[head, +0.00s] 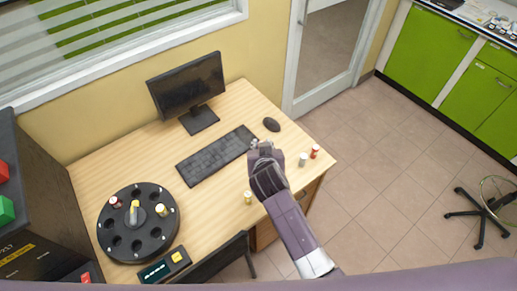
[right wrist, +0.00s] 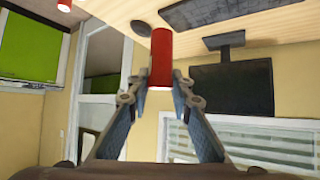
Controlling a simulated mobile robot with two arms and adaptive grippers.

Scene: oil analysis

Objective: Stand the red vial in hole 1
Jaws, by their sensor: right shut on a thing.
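My right gripper (head: 257,148) is over the desk near the keyboard's right end. In the right wrist view my right gripper (right wrist: 162,80) is shut on a red vial (right wrist: 160,55), which sits between its fingertips. In the head view the held vial is mostly hidden by the gripper. The round black carousel (head: 138,250) with a ring of holes stands at the desk's left front. A dark red and white vial (head: 115,202) and a yellow vial (head: 161,210) stand in it. Its hole numbers are too small to read. My left gripper is not in view.
Another red vial (head: 315,152) and a grey-white vial (head: 303,159) stand near the desk's right edge. A yellow-topped vial (head: 247,197) stands near the front edge. The keyboard (head: 215,156), monitor (head: 188,85), mouse (head: 271,124) and small display box (head: 165,266) surround the clear desk middle.

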